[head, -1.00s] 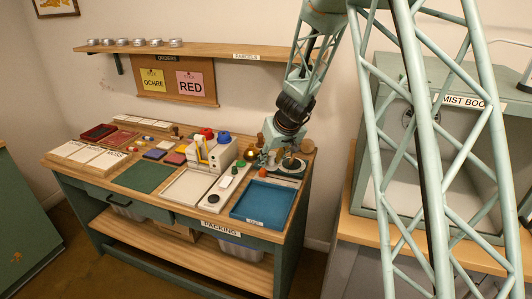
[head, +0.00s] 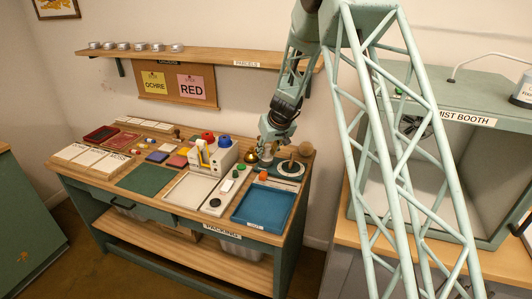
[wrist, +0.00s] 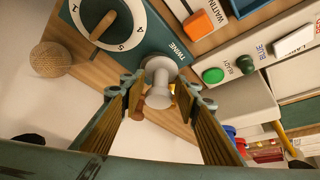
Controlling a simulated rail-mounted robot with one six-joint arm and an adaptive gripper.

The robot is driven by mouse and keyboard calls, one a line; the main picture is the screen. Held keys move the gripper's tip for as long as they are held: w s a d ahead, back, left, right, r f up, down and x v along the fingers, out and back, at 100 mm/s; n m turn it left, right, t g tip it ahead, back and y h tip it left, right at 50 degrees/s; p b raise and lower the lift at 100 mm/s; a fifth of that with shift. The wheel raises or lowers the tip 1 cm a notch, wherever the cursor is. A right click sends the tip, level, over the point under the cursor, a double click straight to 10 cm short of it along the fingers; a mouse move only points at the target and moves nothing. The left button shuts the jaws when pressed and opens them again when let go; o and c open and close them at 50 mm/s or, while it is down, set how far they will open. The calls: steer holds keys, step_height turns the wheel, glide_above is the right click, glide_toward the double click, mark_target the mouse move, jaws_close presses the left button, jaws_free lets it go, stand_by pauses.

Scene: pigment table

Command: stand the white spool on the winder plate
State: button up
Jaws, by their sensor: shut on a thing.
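The white spool (wrist: 159,82) is between my fingertips in the wrist view, its wide flange toward the twine board. My gripper (wrist: 158,95) is shut on it. In the head view my gripper (head: 266,152) is low over the right end of the packing table, left of the winder plate; the spool is hard to make out there. I cannot tell how high the spool is.
A twine ball (wrist: 50,59) lies beside the plate. A blue tray (head: 262,206) is in front of the plate. A brass object (head: 251,156) stands close left of my gripper.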

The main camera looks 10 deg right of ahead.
mark_target(266, 163)
steer(key=shift+w+d+f+p, duration=0.15)
steer(key=shift+w+p, duration=0.25)
steer(key=shift+w, duration=1.3)
steer(key=shift+f+b, duration=0.7)
steer(key=shift+f, duration=1.1)
steer(key=shift+s+f+b, duration=0.35)
steer(key=shift+f+b, duration=0.45)
steer(key=shift+b, duration=0.1)
steer(key=o, duration=0.9)
steer(key=shift+f, duration=0.25)
steer(key=shift+r+p, duration=0.3)
steer(key=shift+p, duration=0.05)
